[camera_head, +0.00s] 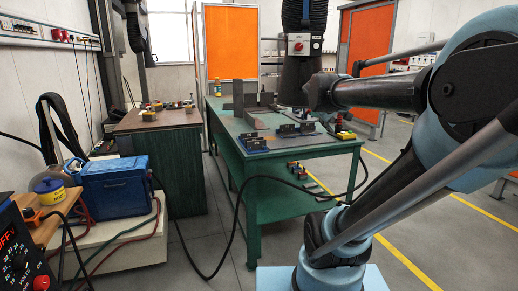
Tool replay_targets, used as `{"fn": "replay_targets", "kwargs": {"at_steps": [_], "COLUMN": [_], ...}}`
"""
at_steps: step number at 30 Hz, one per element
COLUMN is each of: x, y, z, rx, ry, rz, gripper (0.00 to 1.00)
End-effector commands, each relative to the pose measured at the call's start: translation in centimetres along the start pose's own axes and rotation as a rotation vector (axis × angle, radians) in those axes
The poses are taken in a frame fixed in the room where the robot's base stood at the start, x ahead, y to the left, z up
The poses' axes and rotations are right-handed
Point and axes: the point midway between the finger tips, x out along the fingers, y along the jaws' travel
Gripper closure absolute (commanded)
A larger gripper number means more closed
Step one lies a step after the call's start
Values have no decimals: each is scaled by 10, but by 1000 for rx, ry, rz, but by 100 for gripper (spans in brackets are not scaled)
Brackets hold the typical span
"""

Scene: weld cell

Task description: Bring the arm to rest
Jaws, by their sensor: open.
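My arm reaches in from the right side of the head view, with light blue joints and dark grey links. Its dark far end, with my gripper (319,93), points left, above the right part of the green workbench (262,170). The gripper is open; its fingers are hard to make out against the dark background. I see nothing held in it. It looks raised clear of the bench top, but the exact gap cannot be told.
A dark fume hood (300,72) hangs close behind the gripper. Metal plates (245,97) and blue fixtures (252,142) stand on the bench. A brown-topped cabinet (158,121), a blue box (116,185) and an orange screen (232,43) stand left and behind. A black cable crosses the floor.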

Motion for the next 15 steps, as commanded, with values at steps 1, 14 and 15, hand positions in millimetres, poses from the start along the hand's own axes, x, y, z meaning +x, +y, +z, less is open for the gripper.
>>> {"fn": "replay_targets", "kwargs": {"at_steps": [1,14,15], "x": [0,-39,-44], "y": [-18,-195,-208], "z": [26,202,211], "rx": [39,308,322], "ry": [-44,-411,-435], "rz": [-42,-483,-519], "gripper": [48,48,48]}}
